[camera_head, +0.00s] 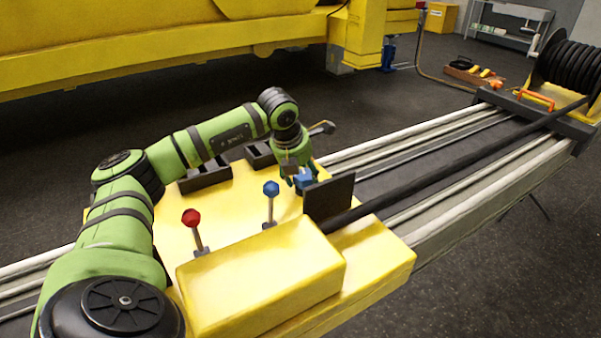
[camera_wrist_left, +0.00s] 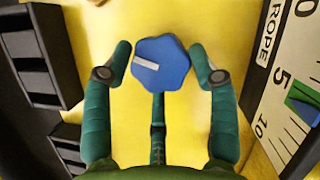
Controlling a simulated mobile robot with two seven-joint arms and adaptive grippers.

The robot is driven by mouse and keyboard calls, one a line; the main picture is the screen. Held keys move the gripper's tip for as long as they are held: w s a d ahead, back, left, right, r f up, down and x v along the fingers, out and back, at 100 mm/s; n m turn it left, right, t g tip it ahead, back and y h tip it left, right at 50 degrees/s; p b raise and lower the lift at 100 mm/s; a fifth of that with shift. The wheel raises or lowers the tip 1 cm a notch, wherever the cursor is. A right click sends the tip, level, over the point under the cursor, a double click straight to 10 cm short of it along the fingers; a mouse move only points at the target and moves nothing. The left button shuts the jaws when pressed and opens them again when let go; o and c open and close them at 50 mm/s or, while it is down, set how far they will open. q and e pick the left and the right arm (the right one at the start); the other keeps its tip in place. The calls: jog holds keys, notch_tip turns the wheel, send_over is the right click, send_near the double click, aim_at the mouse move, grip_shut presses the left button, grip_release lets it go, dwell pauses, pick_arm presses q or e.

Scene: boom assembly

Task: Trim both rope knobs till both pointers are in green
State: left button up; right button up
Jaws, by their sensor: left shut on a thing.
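A blue lobed knob (camera_wrist_left: 160,62) with a white line sits between the fingertips of my left gripper in the left wrist view. The line runs nearly level, tilted slightly. My left gripper (camera_head: 300,181) is shut on this knob, which also shows as a blue patch in the head view (camera_head: 304,181). Right of it, the wrist view shows a white dial (camera_wrist_left: 292,90) marked ROPE, with a scale showing 0, 5 and 10 and a green band near 5. The second rope knob cannot be made out. My right gripper is not in view.
A red-topped lever (camera_head: 192,218) and a blue-topped lever (camera_head: 271,189) stand on the yellow console near my left arm. A dark upright panel (camera_head: 329,197) is beside the gripper. Black open boxes (camera_head: 205,176) lie behind. A cable drum (camera_head: 567,62) stands far right.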

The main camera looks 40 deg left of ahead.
pick_arm(q)
jog(key=shift+w+r, duration=0.3)
jog(key=shift+r, duration=0.1)
jog(key=o, duration=1.1)
jog(key=shift+w+d+f, duration=0.1)
jog(key=shift+f, duration=0.15)
jog(key=shift+s+r, duration=0.25)
jog(key=shift+r, duration=0.05)
jog(key=v, duration=1.1)
jog(key=shift+r, duration=0.15)
jog(key=shift+d, duration=0.1)
